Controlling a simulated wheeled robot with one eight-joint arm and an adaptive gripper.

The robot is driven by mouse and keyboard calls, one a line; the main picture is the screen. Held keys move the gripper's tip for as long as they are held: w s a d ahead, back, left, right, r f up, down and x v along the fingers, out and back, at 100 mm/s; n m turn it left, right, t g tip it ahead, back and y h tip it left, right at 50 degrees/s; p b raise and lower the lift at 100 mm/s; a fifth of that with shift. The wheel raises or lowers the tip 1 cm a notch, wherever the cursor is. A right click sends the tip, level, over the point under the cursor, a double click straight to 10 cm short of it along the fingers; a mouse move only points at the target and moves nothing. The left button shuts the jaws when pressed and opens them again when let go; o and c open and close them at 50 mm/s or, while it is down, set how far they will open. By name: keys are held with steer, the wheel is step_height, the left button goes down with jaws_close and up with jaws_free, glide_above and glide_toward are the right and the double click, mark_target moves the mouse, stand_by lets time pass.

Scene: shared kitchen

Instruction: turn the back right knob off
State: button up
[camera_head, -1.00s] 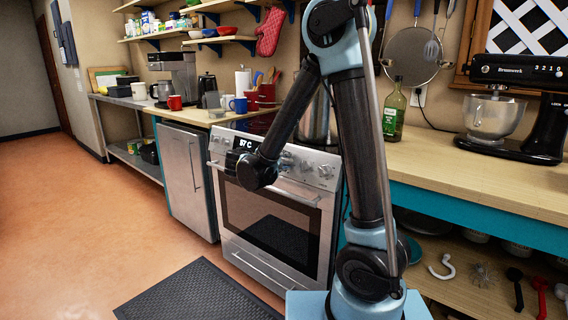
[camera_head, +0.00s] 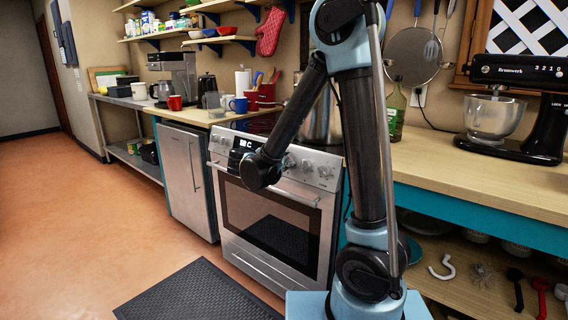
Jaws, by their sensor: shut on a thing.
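The stove (camera_head: 270,225) stands at the centre with a silver control panel across its front. Several knobs (camera_head: 307,165) show on the panel's right part, and others sit at its left end beside the small display (camera_head: 249,143). My gripper (camera_head: 238,157) is at the panel's left-centre, partly hidden behind my dark wrist. It is shut on what looks like a stove knob; the fingertips and that knob are too small and covered to make out. Labels on the knobs cannot be read.
A large metal pot (camera_head: 322,115) stands at the stove top's right, partly behind my arm. The oven handle (camera_head: 290,196) runs below the panel. A dark mat (camera_head: 200,295) lies on the floor in front. A wooden counter (camera_head: 470,175) with a stand mixer (camera_head: 510,110) is at right.

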steer(key=n, duration=0.6)
steer(key=shift+d, duration=0.1)
stand_by(0.6)
steer(key=o, duration=1.1)
steer(key=shift+r, duration=0.1)
steer(key=shift+c, duration=0.2)
steer(key=v, duration=1.2)
